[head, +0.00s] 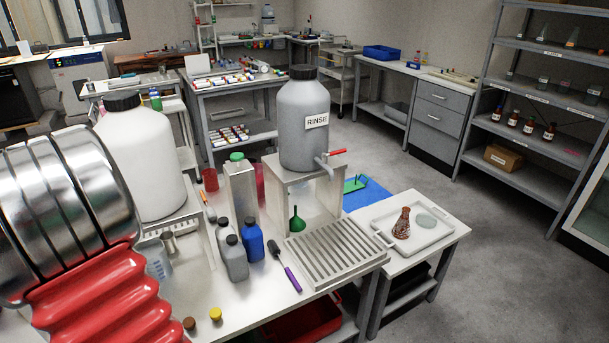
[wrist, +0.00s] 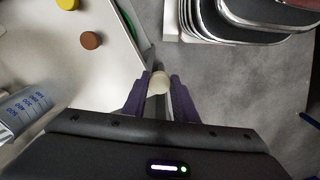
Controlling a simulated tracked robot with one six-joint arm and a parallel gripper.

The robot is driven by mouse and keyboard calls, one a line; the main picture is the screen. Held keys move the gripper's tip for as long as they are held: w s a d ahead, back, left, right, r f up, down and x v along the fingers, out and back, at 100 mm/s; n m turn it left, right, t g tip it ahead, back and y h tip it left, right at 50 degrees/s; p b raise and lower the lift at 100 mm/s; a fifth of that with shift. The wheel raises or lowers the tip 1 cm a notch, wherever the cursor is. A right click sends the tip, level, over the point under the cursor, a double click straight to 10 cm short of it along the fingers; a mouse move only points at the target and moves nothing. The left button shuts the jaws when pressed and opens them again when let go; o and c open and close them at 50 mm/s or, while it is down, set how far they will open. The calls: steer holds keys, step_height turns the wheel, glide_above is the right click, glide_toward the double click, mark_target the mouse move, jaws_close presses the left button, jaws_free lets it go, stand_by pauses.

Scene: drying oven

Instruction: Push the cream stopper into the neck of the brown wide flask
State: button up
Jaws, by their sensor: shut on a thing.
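In the wrist view, the purple fingers of my gripper (wrist: 157,95) are shut on the cream stopper (wrist: 159,81). Its round, pale end shows between the fingertips. The stopper is held over the grey floor, just beyond the edge of the white bench top. In the head view, a brown conical flask (head: 402,224) stands upright on a white tray on the small side table at the right. It is well apart from the stopper, and I cannot see the flask in the wrist view. My fingers and the stopper do not show in the head view.
A brown stopper (head: 189,323) and a yellow stopper (head: 215,314) lie near the bench's front edge. Bottles, a slatted drain tray (head: 335,250) and the grey RINSE container (head: 303,120) stand between there and the white tray (head: 412,245). A clear dish (head: 433,219) is beside the flask.

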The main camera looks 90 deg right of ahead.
steer(key=w+a+f, duration=0.3)
steer(key=w+a, duration=0.8)
steer(key=a, duration=0.2)
steer(key=w+a+f+n, duration=0.1)
steer(key=w+a+f, duration=0.2)
steer(key=w+a, duration=0.8)
steer(key=a, duration=0.2)
steer(key=shift+w+a, duration=0.4)
steer(key=shift+s, duration=0.1)
